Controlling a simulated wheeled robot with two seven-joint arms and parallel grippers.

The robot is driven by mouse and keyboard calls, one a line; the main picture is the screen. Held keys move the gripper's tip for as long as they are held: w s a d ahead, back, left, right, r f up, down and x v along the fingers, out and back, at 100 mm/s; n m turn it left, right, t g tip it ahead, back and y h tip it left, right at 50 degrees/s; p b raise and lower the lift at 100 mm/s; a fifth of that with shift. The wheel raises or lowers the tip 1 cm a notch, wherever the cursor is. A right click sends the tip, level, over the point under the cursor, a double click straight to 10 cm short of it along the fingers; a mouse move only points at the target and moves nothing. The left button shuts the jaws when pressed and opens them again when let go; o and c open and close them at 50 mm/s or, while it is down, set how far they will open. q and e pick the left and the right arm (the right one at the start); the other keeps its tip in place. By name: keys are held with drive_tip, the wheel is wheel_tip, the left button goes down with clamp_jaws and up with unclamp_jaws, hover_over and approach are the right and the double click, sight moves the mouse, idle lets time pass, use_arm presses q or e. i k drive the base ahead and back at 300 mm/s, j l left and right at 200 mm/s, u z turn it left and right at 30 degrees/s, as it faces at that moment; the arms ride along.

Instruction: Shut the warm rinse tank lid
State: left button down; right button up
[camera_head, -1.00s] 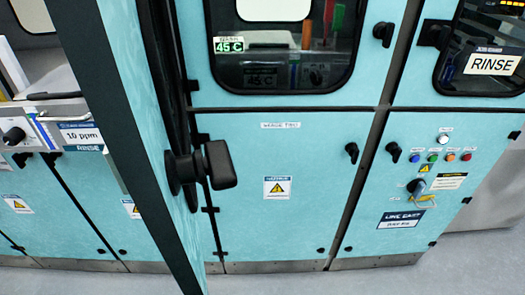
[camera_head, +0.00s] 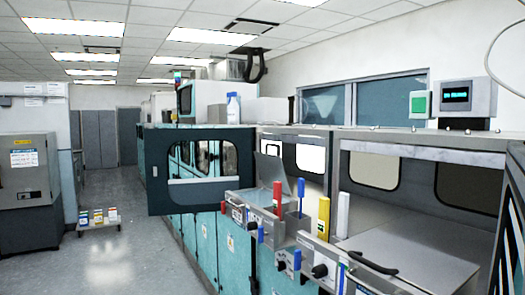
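A grey metal lid (camera_head: 271,172) stands tilted up over a tank in the middle of the machine row. A flat pale lid (camera_head: 425,265) lies level at the right foreground, with a black handle (camera_head: 372,262) near its front edge. The tank labels are too small to read, so I cannot tell which lid is the warm rinse one. Neither of my grippers is in view.
A teal-framed windowed door (camera_head: 200,170) stands open across the row's far part. Red, blue, yellow and white upright pieces line the tank fronts, including a yellow one (camera_head: 323,218). A low stand (camera_head: 99,224) holds several small containers. The aisle floor (camera_head: 110,262) is clear.

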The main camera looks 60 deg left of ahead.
sight(271, 167)
drive_tip(key=u, duration=1.7)
drive_tip(key=i+j+z, duration=0.1)
drive_tip(key=z, duration=0.3)
drive_tip(key=j+z, duration=0.3)
drive_tip(key=z, duration=0.15)
drive_tip(key=j+z, duration=0.25)
drive_tip(key=z, duration=0.15)
drive_tip(key=i, duration=0.05)
